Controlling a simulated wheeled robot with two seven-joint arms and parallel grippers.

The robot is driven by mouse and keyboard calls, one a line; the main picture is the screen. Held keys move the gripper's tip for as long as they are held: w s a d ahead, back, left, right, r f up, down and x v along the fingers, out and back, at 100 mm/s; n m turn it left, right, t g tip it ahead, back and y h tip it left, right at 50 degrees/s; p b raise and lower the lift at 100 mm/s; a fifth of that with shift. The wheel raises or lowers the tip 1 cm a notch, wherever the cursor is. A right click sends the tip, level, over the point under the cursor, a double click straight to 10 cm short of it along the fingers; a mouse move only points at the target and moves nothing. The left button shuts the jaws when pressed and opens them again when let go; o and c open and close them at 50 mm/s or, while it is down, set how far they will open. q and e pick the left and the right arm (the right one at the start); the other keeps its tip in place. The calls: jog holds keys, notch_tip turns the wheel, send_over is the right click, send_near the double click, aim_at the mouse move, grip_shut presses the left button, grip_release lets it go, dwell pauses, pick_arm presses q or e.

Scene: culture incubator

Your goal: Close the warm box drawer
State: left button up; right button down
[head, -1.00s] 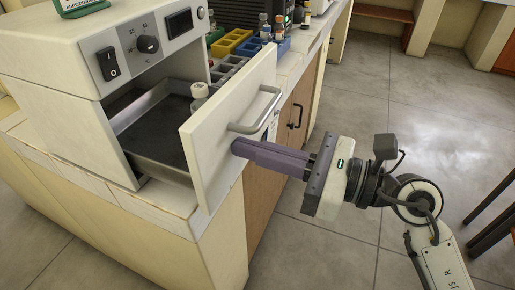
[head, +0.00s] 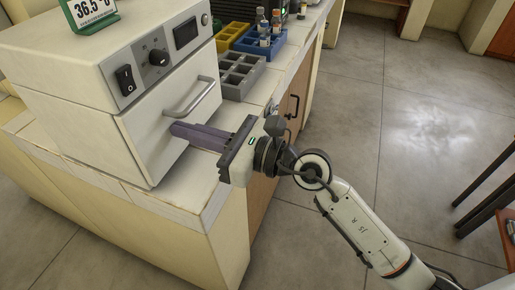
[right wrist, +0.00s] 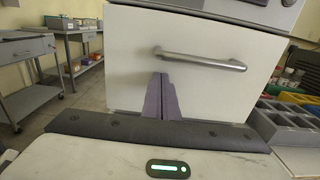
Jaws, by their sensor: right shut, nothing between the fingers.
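The warm box (head: 80,75) stands on the counter at the left in the head view. Its drawer front (head: 165,110) sits flush with the box face, and the inside of the drawer is hidden. The drawer handle (head: 187,97) is a silver bar; in the right wrist view the handle (right wrist: 200,60) runs across the upper part of the drawer front (right wrist: 215,90). My right gripper (head: 174,130) is shut and empty. Its fingertips are at the drawer front just below the handle, seemingly touching it. My left gripper is not in view.
A grey rack (head: 238,75), a yellow rack (head: 230,35) and a blue rack (head: 260,42) with bottles stand on the counter beside the box. A green-framed temperature sign (head: 92,14) stands on top. The floor at right is clear apart from dark stool legs (head: 487,185).

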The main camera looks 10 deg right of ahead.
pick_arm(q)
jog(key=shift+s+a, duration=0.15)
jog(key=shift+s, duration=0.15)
pick_arm(e)
jog(key=shift+a+r, duration=0.1)
jog(key=shift+r, duration=0.05)
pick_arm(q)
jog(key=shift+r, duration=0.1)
pick_arm(e)
jog(key=shift+r, duration=0.15)
